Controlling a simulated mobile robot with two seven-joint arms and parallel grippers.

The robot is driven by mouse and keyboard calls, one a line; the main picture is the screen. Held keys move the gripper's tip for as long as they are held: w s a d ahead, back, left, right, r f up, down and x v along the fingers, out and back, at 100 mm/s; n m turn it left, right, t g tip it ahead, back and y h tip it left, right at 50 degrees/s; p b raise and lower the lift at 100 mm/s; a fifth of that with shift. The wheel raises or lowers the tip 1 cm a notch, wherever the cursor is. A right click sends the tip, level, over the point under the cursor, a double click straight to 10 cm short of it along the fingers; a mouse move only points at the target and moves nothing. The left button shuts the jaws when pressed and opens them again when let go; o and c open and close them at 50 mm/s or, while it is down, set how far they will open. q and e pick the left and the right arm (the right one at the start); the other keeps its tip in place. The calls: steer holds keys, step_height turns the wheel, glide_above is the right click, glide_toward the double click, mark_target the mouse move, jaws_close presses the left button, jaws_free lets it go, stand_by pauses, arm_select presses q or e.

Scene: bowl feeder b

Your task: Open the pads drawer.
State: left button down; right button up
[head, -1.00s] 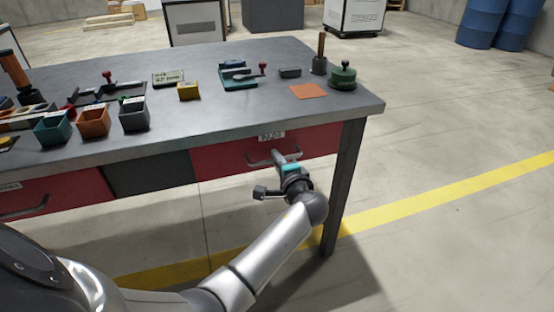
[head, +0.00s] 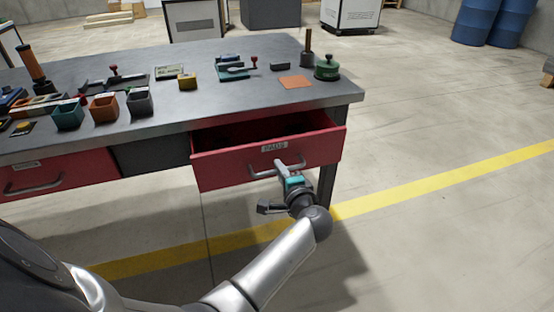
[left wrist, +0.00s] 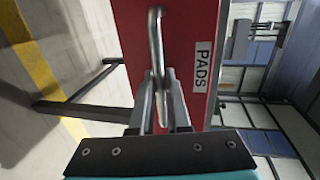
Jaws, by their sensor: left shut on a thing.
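The red pads drawer (head: 225,171) stands partly out of the bench, and its dark inside shows above the front. Its front bears a white PADS label (head: 274,147), which also shows in the left wrist view (left wrist: 201,68). My left gripper (head: 283,168) is shut on the drawer's grey bar handle (head: 262,174). In the left wrist view the handle (left wrist: 155,40) passes between the two fingers (left wrist: 161,105). My right gripper is in neither view.
The grey bench top (head: 210,104) carries small bins, a yellow block (head: 187,82), an orange square (head: 296,82) and a green lidded pot (head: 327,68). Another red drawer (head: 80,170) at the left is shut.

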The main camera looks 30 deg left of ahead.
arm_select(q)
steer(key=f+p+v, duration=0.1)
steer(key=v, duration=0.5)
steer(key=shift+s+d+p, duration=0.2)
steer(key=shift+d+p, duration=0.05)
steer(key=shift+p, duration=0.05)
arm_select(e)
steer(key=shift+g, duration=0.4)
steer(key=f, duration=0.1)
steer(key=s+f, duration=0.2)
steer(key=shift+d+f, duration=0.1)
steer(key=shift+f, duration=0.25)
arm_select(q)
steer(key=shift+f, duration=0.1)
steer(key=c, duration=0.9)
jaws_free()
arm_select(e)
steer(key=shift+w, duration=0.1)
